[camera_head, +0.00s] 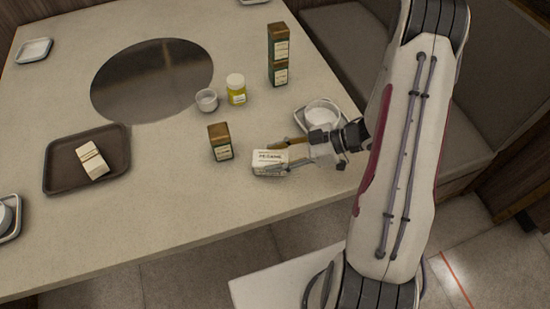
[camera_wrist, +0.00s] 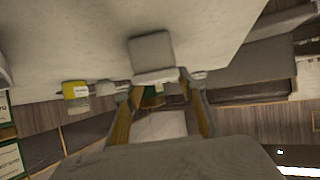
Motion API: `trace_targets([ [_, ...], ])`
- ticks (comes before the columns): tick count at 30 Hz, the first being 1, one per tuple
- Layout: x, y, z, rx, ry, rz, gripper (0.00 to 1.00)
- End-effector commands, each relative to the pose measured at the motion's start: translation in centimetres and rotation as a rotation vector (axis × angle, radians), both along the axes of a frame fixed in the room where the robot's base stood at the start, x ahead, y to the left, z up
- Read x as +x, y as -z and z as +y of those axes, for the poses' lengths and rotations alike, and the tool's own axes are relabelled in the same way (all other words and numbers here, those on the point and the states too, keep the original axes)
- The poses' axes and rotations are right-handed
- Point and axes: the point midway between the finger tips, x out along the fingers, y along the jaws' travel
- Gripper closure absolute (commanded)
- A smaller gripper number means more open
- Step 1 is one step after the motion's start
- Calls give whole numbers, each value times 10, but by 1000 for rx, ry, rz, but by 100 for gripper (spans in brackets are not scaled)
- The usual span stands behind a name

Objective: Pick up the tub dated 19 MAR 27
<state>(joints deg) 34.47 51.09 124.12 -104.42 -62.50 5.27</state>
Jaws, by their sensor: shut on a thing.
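My gripper (camera_head: 279,155) is shut on a small white tub (camera_head: 268,164) with dark print on its label, near the right front part of the table in the head view. The print is too small to read as a date. I cannot tell for sure whether the tub touches the table. In the wrist view, the two tan fingers of my gripper (camera_wrist: 160,88) reach up from below, with a pale block at their tips that looks like the tub (camera_wrist: 152,52). No label shows on it there.
A dark green box with brown top (camera_head: 220,143) stands just left of the tub. Behind are a yellow jar (camera_head: 237,92), a small cup (camera_head: 206,101) and two stacked green boxes (camera_head: 280,73). A saucer (camera_head: 302,122) with a bowl lies near my wrist. A brown tray (camera_head: 60,176) lies left.

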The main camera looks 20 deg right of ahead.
Motion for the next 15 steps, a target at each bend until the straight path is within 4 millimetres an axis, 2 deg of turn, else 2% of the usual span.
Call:
trace_targets([
  [8, 0, -11, -1, -3, 0, -1, 90],
  [15, 0, -33, 0, -1, -1, -3, 90],
])
